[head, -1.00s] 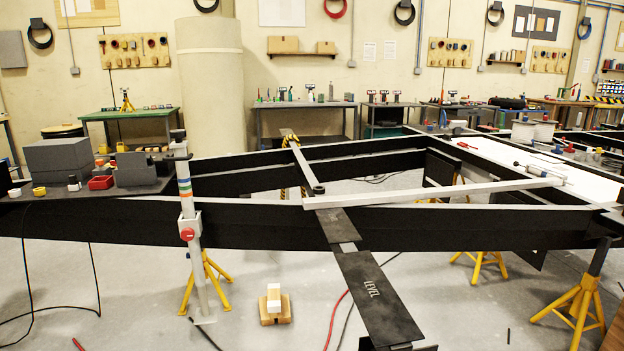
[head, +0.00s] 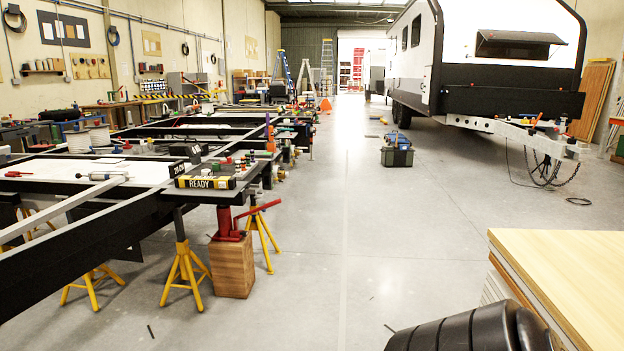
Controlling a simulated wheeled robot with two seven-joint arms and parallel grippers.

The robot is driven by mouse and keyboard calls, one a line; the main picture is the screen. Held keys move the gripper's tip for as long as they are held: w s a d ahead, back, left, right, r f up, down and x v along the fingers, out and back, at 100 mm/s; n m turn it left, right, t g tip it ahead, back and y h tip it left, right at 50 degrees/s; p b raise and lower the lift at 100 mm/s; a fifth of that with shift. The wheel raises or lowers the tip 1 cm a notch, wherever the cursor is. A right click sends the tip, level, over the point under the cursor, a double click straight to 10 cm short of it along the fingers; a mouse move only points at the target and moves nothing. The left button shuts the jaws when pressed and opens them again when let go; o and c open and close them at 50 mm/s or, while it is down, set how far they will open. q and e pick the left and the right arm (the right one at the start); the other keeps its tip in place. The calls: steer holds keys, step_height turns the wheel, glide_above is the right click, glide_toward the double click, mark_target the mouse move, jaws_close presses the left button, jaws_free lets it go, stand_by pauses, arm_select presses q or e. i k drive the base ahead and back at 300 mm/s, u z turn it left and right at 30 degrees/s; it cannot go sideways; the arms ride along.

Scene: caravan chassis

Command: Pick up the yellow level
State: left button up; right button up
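I cannot make out a yellow level for certain in the head view. A black and yellow block marked READY (head: 205,182) lies on the near end of the black chassis frame (head: 100,256). Neither of my grippers is in view.
Yellow stands (head: 184,272) and a red jack (head: 226,224) on a wooden block (head: 232,266) stand by the chassis. A wooden board stack (head: 575,280) and a black ribbed object (head: 470,330) fill the lower right.

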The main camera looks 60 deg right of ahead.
mark_target(181, 181)
steer(key=z, duration=0.75)
steer(key=k, duration=0.25)
steer(key=z, duration=1.95)
steer(key=i, duration=2.6)
steer(key=u, duration=1.1)
steer(key=i, duration=1.45)
steer(key=u, duration=1.3)
